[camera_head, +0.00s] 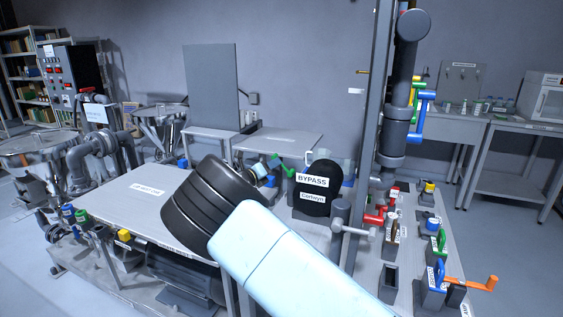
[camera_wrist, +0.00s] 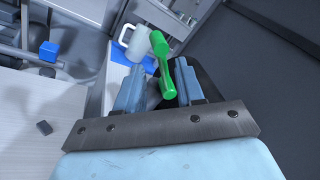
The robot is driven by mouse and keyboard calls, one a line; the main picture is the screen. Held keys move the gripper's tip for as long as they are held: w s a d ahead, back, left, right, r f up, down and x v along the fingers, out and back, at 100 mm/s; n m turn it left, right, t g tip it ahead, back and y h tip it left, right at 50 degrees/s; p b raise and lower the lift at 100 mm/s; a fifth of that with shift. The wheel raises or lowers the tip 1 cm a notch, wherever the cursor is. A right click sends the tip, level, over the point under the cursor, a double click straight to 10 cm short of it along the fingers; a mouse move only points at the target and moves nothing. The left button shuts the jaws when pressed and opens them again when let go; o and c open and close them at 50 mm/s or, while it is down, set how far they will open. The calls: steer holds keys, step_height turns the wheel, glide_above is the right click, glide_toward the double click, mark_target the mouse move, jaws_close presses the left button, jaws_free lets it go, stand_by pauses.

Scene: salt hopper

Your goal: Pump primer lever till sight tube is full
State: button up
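In the wrist view, my gripper (camera_wrist: 158,84) has its two blue-grey fingers spread apart. A green lever (camera_wrist: 160,52) comes down between them, its lower end close to the right finger; I cannot tell whether they touch. No label on this lever is readable. In the head view my pale blue arm and black wrist reach over the bench, and my gripper (camera_head: 260,170) is mostly hidden behind the wrist, left of the black BYPASS disc (camera_head: 315,196). I cannot identify a sight tube or its level in either view.
A white mug-like piece (camera_wrist: 137,43) stands behind the green lever. A grey bench (camera_head: 135,192) lies under my arm. A dark upright column (camera_head: 398,95) stands right of it. Several coloured handles and an orange crank (camera_head: 480,283) crowd the right bench.

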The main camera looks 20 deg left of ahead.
mark_target(283, 165)
steer(key=x, duration=0.6)
steer(key=shift+w+d, duration=0.15)
steer(key=shift+w, duration=0.05)
steer(key=shift+c, duration=0.2)
